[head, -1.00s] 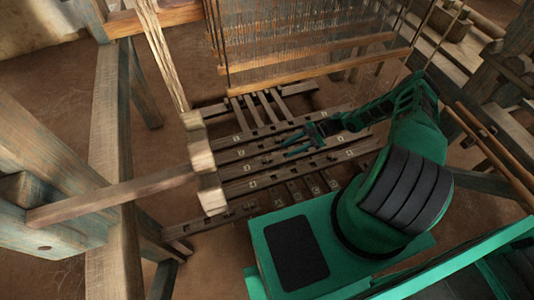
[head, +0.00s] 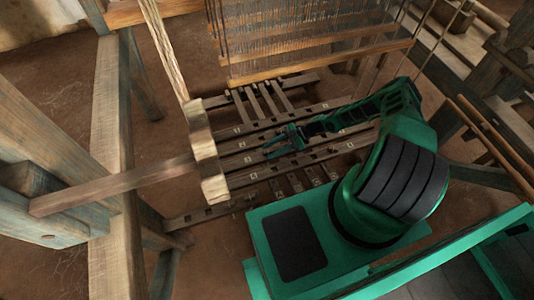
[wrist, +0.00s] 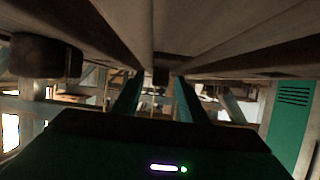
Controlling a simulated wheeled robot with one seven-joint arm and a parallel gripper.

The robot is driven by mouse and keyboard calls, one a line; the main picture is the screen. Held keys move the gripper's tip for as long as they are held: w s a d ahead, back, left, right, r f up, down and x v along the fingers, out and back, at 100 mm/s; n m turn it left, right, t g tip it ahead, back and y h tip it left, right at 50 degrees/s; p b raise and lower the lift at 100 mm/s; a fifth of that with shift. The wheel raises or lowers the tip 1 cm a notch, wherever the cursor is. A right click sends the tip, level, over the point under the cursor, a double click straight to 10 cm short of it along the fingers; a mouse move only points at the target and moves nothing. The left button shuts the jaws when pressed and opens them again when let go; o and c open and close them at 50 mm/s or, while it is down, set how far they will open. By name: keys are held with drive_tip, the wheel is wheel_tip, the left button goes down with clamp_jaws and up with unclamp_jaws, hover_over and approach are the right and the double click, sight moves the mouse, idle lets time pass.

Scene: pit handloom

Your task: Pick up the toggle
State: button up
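My gripper (head: 274,147) is in the head view, over the dark slats of the loom, with its fingers pointing left. In the wrist view its two green fingers (wrist: 157,98) stand apart with a gap between them, and nothing is seen held. A small dark block (wrist: 160,76) shows between and just above the fingertips, under the pale boards; I cannot tell whether it is the toggle or whether it touches a finger. I cannot make out a toggle for certain in the head view.
Dark slats (head: 240,158) with small pale marks lie under my arm. A dark round piece (wrist: 45,57) hangs at the upper left of the wrist view. A pale upright block (head: 205,150) on a beam stands left of my gripper. Warp threads (head: 300,35) hang behind.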

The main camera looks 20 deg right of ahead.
drive_tip(key=shift+a, duration=0.1)
drive_tip(key=shift+c, duration=0.3)
clamp_jaws()
